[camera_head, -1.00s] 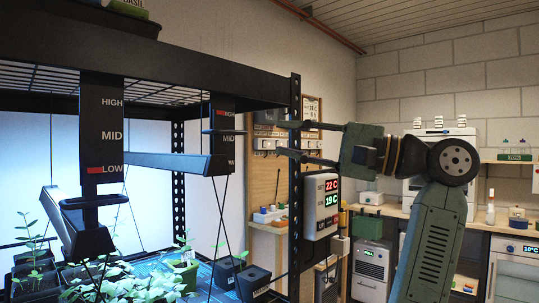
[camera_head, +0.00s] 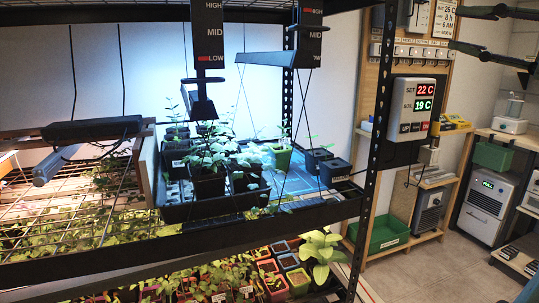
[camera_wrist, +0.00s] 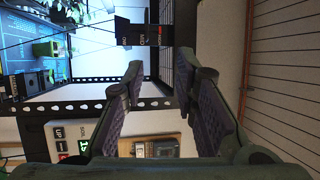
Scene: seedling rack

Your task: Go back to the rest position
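My gripper (camera_head: 494,30) shows at the top right edge of the head view, its two dark fingers spread apart and pointing left. In the wrist view my gripper (camera_wrist: 165,95) is open, with nothing between its ribbed finger pads. The seedling rack's black perforated post (camera_head: 380,120) stands to the left of the gripper in the head view. The rest of my arm is mostly outside the head view.
Grey floor (camera_head: 420,270) shows at the right.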

